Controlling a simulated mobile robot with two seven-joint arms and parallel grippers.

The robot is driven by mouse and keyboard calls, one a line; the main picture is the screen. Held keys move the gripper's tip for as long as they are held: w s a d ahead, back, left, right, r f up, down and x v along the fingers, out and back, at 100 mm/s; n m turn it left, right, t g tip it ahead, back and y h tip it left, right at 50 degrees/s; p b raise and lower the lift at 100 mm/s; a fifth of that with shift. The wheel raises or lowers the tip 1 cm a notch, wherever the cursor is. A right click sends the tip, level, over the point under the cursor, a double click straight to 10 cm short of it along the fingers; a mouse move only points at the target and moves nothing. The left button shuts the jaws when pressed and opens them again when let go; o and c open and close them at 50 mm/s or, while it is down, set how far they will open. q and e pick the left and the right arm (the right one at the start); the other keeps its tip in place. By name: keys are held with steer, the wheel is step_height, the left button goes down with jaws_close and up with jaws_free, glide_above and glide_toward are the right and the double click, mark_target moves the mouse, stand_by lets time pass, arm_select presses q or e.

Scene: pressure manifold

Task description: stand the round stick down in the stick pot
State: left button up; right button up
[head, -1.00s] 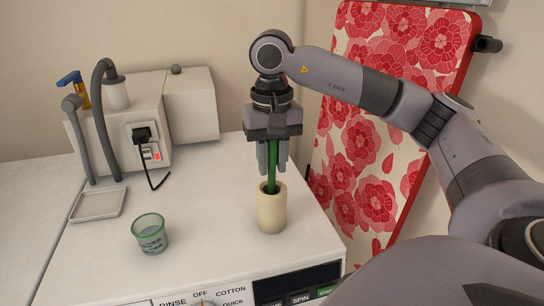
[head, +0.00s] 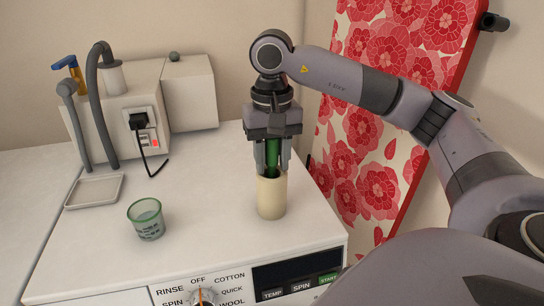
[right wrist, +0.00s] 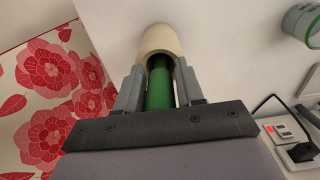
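The round stick (head: 272,151) is green and stands upright with its lower part inside the cream stick pot (head: 271,198). The pot stands on the white washing machine top. My right gripper (head: 273,170) points straight down just above the pot. Its fingers are open, one on each side of the stick, with the tips near the pot's rim. The right wrist view shows the stick (right wrist: 160,88) between the spread fingers, running into the pot's mouth (right wrist: 158,42). The pot hides the stick's lower end. My left gripper is not in view.
A green-rimmed glass (head: 147,219) stands left of the pot, with clear surface between. A shallow tray (head: 95,191) and a white unit with hoses and a plugged cable (head: 138,121) are further back. A red floral board (head: 375,130) leans at the right.

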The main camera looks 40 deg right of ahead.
steer(key=shift+o, duration=1)
step_height(320, 180, up, 6)
steer(key=shift+r+p, duration=0.1)
steer(key=shift+p, duration=0.55)
steer(key=shift+r, duration=0.5)
